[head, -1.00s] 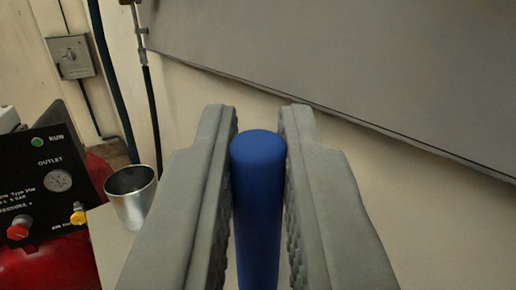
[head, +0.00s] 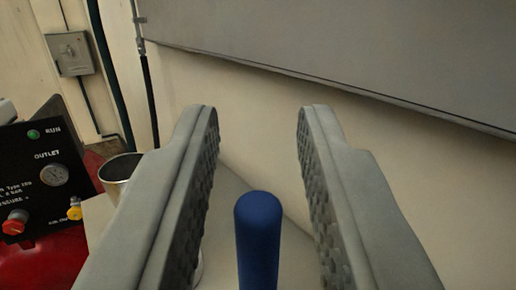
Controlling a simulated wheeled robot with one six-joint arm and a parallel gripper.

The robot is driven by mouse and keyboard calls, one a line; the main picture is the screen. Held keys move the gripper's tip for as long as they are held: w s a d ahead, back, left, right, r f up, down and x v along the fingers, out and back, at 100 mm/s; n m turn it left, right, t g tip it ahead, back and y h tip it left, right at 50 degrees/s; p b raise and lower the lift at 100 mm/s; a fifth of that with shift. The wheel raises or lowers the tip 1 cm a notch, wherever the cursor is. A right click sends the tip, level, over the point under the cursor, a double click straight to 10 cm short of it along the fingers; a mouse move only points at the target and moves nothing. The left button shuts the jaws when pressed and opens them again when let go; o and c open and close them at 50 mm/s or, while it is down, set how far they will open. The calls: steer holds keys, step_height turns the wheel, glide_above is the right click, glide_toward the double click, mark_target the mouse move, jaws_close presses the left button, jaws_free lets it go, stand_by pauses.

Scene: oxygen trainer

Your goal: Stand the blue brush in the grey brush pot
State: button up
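The blue brush (head: 258,240) shows only as an upright, round-topped blue handle at the lower middle of the head view. Its lower part is out of the picture. My gripper (head: 258,115) is open, with a grey finger on each side of the brush and a clear gap to both. The handle top sits lower than the fingertips in the picture. A grey metal cup (head: 118,171), which looks like the brush pot, stands at the left, partly hidden behind my left finger. I cannot see into it fully.
A pale bench top (head: 222,195) lies under the brush. A black control panel (head: 40,180) with a gauge and knobs, on a red machine, is at the left. A grey board (head: 370,55) hangs on the wall behind. A pale rounded edge shows beside the left finger.

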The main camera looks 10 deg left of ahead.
steer(key=shift+o, duration=0.9)
steer(key=v, duration=1.7)
steer(key=shift+s+d, duration=0.15)
steer(key=shift+s, duration=0.05)
steer(key=s+a+r+m+h, duration=0.1)
steer(key=s+r+h, duration=0.2)
steer(key=s+r, duration=1.15)
steer(key=s+a+r+g, duration=0.1)
steer(key=s+a+g, duration=0.1)
steer(key=s, duration=1.8)
steer(key=shift+r+m, duration=0.25)
steer(key=shift+m, duration=0.15)
